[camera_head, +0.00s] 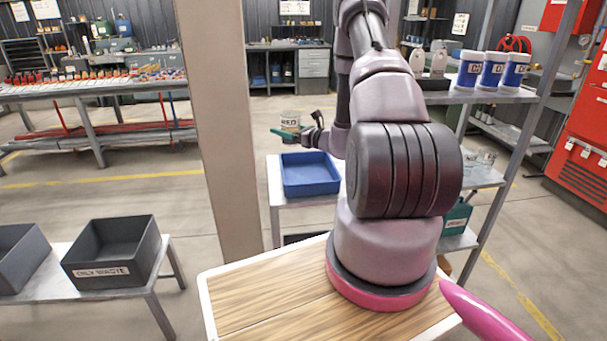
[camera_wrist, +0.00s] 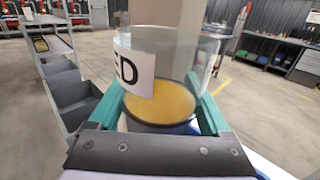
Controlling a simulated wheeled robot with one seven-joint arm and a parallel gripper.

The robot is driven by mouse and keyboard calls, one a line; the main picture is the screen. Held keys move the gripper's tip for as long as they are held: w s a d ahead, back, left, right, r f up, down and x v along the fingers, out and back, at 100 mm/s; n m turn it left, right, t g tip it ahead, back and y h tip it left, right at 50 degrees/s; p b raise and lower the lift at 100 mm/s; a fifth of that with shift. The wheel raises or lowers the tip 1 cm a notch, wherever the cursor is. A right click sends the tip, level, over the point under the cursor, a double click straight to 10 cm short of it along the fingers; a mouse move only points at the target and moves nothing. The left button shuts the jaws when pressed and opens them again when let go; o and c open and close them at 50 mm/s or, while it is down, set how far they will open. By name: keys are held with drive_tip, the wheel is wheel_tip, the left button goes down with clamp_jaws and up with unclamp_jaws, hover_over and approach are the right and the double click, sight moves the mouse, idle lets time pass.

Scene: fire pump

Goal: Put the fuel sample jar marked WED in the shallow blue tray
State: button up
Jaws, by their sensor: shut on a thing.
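The jar marked WED (camera_head: 290,122) is held up at the end of my arm in the head view. My gripper (camera_head: 290,133) has green fingers, and in the wrist view the gripper (camera_wrist: 160,110) is shut on the jar, one finger at each side. The shallow blue tray (camera_head: 310,188) stands on a grey stand. In the head view the jar appears above the tray's back left, apart from it. The tray looks empty.
A tan post (camera_head: 222,120) stands just left of the tray. A dark bin marked OILY WASTE (camera_head: 113,274) sits on a low bench at left. A metal shelf with white and blue containers (camera_head: 492,70) stands at right.

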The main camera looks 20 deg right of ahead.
wheel_tip(320, 180, down, 10)
drive_tip(key=shift+r, duration=0.25)
drive_tip(key=shift+f, duration=0.2)
drive_tip(key=shift+f, duration=0.4)
drive_tip(key=o, duration=1.5)
drive_tip(key=shift+o, duration=0.2)
drive_tip(key=shift+r, duration=0.1)
